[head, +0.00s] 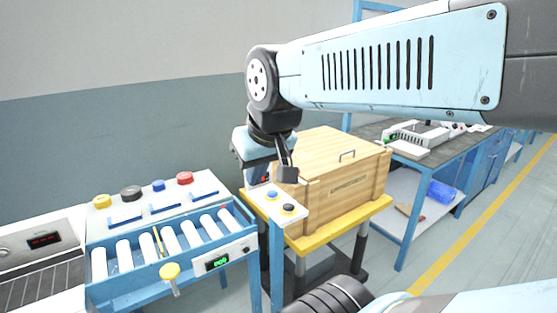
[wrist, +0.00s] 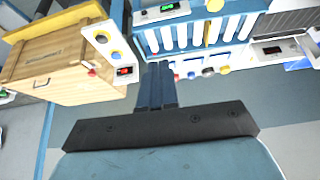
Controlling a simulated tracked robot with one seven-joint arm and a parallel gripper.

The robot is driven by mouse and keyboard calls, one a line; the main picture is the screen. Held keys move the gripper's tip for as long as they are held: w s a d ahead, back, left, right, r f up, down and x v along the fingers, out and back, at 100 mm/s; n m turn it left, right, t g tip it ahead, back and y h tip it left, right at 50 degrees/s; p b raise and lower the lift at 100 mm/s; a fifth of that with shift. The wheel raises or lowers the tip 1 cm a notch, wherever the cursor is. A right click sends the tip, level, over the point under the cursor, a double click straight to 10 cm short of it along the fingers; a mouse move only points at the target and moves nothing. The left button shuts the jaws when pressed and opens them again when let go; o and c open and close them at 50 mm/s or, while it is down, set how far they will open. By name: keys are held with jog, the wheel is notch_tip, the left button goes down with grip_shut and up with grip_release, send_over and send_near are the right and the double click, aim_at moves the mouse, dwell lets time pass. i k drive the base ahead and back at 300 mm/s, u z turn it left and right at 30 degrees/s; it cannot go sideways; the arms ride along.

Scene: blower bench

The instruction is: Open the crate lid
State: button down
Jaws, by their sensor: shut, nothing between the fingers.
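The wooden crate (head: 343,203) stands on a yellow-topped stand, with its flat lid (head: 318,146) lying closed on top. A small metal handle (head: 347,155) sits near the lid's front edge. In the wrist view the crate (wrist: 75,85) is at the left, turned over, with its handle (wrist: 41,83) at the far left. My gripper (wrist: 159,68) is shut and empty, its fingers side by side, apart from the crate. In the head view my gripper is near the crate's left end and overlaps it in the picture; the fingertips are hard to make out there.
A button panel (head: 274,200) with blue and black knobs stands just left of the crate. A blue roller conveyor (head: 172,256) is farther left, below a panel of coloured knobs (head: 155,199). A workbench (head: 385,140) stands behind at right. Floor at right is clear.

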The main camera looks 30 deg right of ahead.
aim_at(321, 151)
jog(key=k, duration=1.2)
jog(key=z, duration=0.8)
jog(key=i, duration=1.8)
jog(key=u, duration=0.2)
